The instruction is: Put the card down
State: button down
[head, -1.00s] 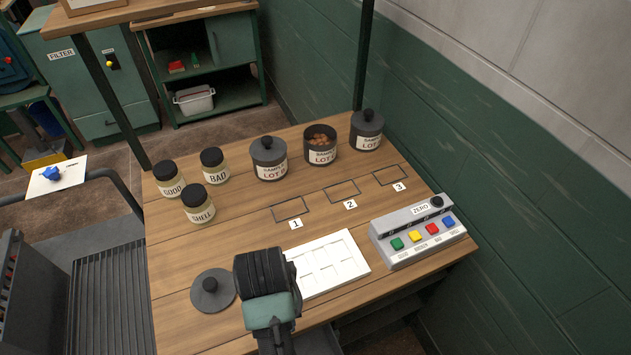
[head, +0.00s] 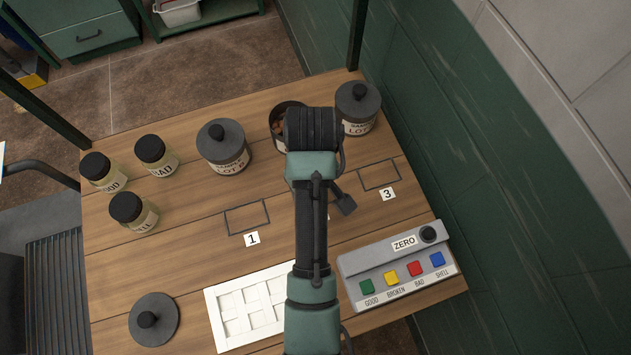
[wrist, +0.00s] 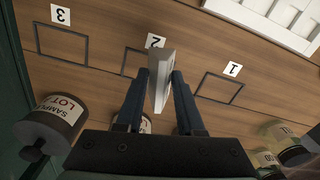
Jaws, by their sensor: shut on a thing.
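In the wrist view my gripper (wrist: 159,78) is shut on a pale card (wrist: 162,70), seen nearly edge-on between the two blue fingers. The card is in front of outline 2 (wrist: 126,62) in that view; whether it touches the table I cannot tell. In the head view my arm hides the card and most of outline 2. Outline 1 (head: 247,217) and outline 3 (head: 379,175) show empty on either side.
An open jar (head: 277,125) with brown contents stands behind my arm, between two lidded grey jars (head: 222,147) (head: 358,108). Three small glass jars (head: 134,212) stand left. A white tray (head: 212,310), loose lid (head: 153,320) and button box (head: 398,265) lie in front.

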jog(key=shift+w+d+r+n, duration=0.1)
jog(key=shift+w+r+n, duration=0.15)
jog(key=shift+n, duration=0.35)
jog(key=shift+w+r+n, duration=0.15)
jog(key=shift+w+n, duration=0.2)
jog(key=shift+n, duration=0.25)
jog(key=shift+w+r+n, duration=0.25)
jog(key=shift+n, duration=0.65)
jog(key=n, duration=0.2)
jog(key=r+n, duration=0.1)
jog(key=n, duration=0.1)
jog(key=n+p, duration=0.1)
jog(key=n, duration=0.1)
jog(key=shift+w+r, duration=0.25)
jog(key=shift+r, duration=0.05)
jog(key=f+n, duration=0.1)
jog(key=f, duration=0.2)
jog(key=f+n, duration=0.2)
jog(key=f, duration=0.1)
jog(key=w+f+n+p, duration=0.1)
jog(key=f+n, duration=0.1)
jog(key=f, duration=0.1)
jog(key=shift+d, duration=0.1)
jog(key=c, duration=0.5)
grip_release()
jog(key=shift+f, duration=0.1)
